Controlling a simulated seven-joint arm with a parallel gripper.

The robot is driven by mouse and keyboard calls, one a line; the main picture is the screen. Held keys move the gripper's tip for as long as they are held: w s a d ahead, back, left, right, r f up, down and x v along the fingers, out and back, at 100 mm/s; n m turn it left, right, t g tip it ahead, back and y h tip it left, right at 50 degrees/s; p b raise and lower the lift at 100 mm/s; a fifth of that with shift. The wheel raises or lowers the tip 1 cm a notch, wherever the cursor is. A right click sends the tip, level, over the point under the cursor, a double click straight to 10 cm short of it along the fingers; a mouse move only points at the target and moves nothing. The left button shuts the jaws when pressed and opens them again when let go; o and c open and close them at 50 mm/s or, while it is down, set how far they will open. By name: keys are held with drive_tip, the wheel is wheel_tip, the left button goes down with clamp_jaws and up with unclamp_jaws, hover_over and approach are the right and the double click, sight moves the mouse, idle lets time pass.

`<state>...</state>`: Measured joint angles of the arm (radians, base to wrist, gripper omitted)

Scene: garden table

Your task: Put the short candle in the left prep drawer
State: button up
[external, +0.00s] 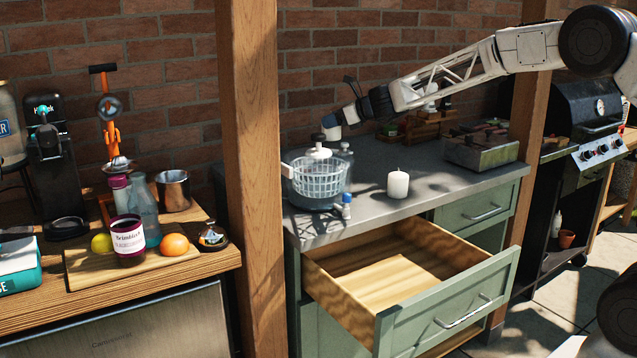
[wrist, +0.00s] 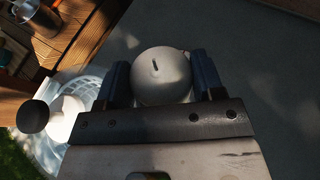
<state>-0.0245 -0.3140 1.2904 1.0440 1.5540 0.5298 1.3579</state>
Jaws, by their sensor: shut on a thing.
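My gripper (external: 342,117) is shut on a short white candle (wrist: 160,78), which sits between its two fingers with the dark wick facing the wrist camera. In the external view the held candle (external: 331,127) is small and partly hidden, up in the air above the back left of the grey counter. The left prep drawer (external: 385,277) is pulled well out below the counter; its wooden inside looks empty. My gripper is above and behind it. Another white candle (external: 398,184) stands upright on the counter.
A metal box (external: 480,152) is at the counter's right. A wooden post (external: 256,180) rises left of the counter. The right drawer (external: 485,213) is shut.

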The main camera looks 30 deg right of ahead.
drive_tip(key=s+d+m+t+h, duration=0.1)
drive_tip(key=s+d+m+h, duration=0.2)
drive_tip(key=d+h, duration=0.1)
drive_tip(key=s+d+f+m+t+h, duration=0.1)
drive_tip(key=s+d+m+h, duration=0.2)
drive_tip(key=d, duration=0.4)
drive_tip(key=shift+s+m+h, duration=0.4)
drive_tip(key=shift+m, duration=0.1)
drive_tip(key=shift+s+d+f, duration=0.1)
drive_tip(key=shift+d+f, duration=0.05)
drive_tip(key=shift+f, duration=0.1)
idle(2.2)
drive_tip(key=s+d+f+m+h, duration=0.2)
drive_tip(key=s+f+m+h, duration=0.1)
drive_tip(key=s, duration=0.3)
drive_tip(key=s+d+f+m+g+h, duration=0.1)
drive_tip(key=s+d+f+m+h, duration=0.2)
drive_tip(key=s, duration=0.3)
drive_tip(key=shift+d+f+g+h, duration=0.2)
drive_tip(key=shift+f+g+h, duration=0.15)
drive_tip(key=shift+h, duration=0.15)
drive_tip(key=shift+w, duration=0.1)
drive_tip(key=w+d+f, duration=0.1)
drive_tip(key=w, duration=1.5)
drive_tip(key=shift+f, duration=0.25)
